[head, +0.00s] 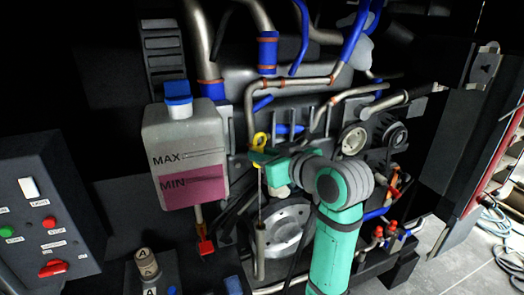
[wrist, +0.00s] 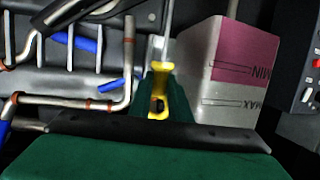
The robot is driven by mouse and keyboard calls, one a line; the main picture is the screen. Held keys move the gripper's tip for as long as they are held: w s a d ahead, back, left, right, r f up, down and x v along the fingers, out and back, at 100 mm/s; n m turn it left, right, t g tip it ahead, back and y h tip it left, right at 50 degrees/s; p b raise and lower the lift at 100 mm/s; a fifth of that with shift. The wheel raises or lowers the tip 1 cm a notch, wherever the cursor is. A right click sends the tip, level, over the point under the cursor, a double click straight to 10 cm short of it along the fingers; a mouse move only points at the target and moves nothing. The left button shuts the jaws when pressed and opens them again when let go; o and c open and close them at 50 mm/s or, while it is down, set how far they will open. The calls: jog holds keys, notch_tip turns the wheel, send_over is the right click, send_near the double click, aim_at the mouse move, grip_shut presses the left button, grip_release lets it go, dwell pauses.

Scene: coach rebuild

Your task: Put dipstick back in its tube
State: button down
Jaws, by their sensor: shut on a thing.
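The dipstick has a yellow ring handle (head: 259,141) and a thin pale rod that hangs straight down in the head view. In the wrist view the yellow handle (wrist: 158,78) sits between my green fingers (wrist: 158,98), and the rod runs out at the top edge. The tube (head: 261,252) is a brownish upright pipe below my gripper in the head view. The rod's lower end meets the tube's mouth in the picture. I cannot tell whether the tip is inside it or in front of it.
A reservoir with pink fluid and a blue cap (head: 186,150) stands close left of the dipstick. Pipes and blue hoses (head: 268,52) crowd behind and above. Pulleys (head: 354,138) lie to the right. A control box (head: 45,215) is at far left.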

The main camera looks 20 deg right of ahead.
jog(key=shift+w+a+f, duration=0.1)
jog(key=shift+w+f, duration=0.05)
jog(key=shift+f, duration=0.65)
jog(key=shift+a, duration=0.1)
jog(key=shift+f, duration=0.1)
jog(key=shift+s+d+f, duration=0.1)
jog(key=shift+f, duration=0.35)
jog(key=shift+s+d+f, duration=0.1)
jog(key=shift+f, duration=0.3)
notch_tip(320, 180, down, 6)
jog(key=shift+d, duration=0.2)
dwell(0.6)
